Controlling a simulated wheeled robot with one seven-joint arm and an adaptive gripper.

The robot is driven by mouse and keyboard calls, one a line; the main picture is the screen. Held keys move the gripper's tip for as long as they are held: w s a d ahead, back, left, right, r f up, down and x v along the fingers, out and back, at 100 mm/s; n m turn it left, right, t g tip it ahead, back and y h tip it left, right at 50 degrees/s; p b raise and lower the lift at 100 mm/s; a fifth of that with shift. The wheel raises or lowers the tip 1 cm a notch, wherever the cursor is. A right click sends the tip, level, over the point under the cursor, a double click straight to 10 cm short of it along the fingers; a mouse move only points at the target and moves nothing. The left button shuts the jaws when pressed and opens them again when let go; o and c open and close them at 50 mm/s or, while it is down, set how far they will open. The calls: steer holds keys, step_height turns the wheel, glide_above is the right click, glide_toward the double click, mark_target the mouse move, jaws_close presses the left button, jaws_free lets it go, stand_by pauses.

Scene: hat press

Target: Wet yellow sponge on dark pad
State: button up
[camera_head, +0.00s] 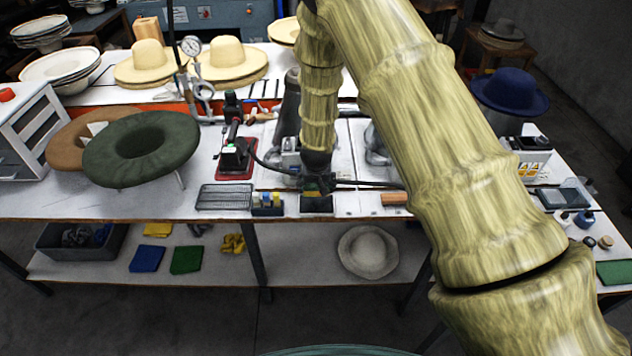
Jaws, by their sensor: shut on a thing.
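My gripper (315,183) points down at the front edge of the white bench, low over a small dark pad (317,205). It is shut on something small. A yellowish patch shows between its fingers and may be the yellow sponge, but it is too small and too covered to be sure. I cannot tell if the held thing touches the pad.
A wire rack (223,197) lies left of the holder. A wooden block (396,199) lies right of the pad. A green ring-shaped cushion (141,149) is at the left. Folded cloths and a pale hat (368,252) lie on the lower shelf.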

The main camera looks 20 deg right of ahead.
mark_target(316, 201)
steer(key=shift+f+b, duration=1.6)
steer(key=shift+f, duration=1.35)
steer(key=shift+f+b, duration=0.3)
steer(key=shift+f, duration=0.25)
steer(key=shift+r, duration=0.15)
steer(key=shift+r+p, duration=1.95)
steer(key=shift+r, duration=1.45)
steer(key=shift+f, duration=0.1)
